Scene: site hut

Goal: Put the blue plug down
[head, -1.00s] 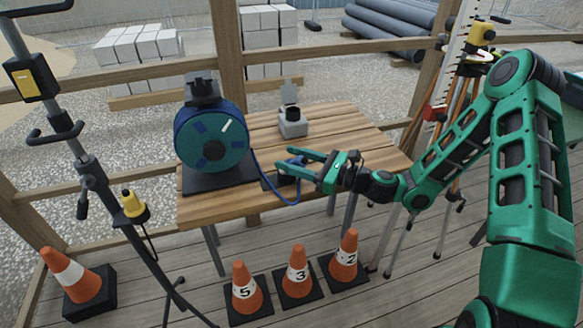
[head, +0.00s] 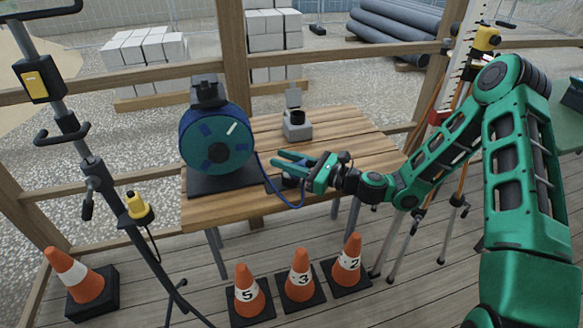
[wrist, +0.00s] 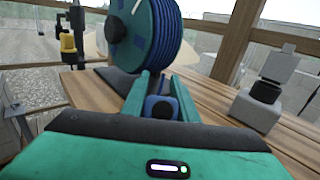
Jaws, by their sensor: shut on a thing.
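The blue plug (wrist: 158,106) sits between the two green fingers of my gripper (wrist: 159,88) in the wrist view, with its round end facing the camera. In the head view my gripper (head: 274,158) is over the front part of the wooden table (head: 230,205), right of the cable reel, and the fingers hide most of the plug. The blue cable (head: 268,183) loops from the reel down past the table's front edge and back up to the gripper. I cannot tell whether the plug touches the tabletop.
The blue cable reel (head: 217,150) stands on a dark base at the table's left. A grey socket box (head: 297,131) with a raised lid stands at the back. Numbered cones (head: 300,275) stand in front, and a tripod stands at the right. The table's right part is clear.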

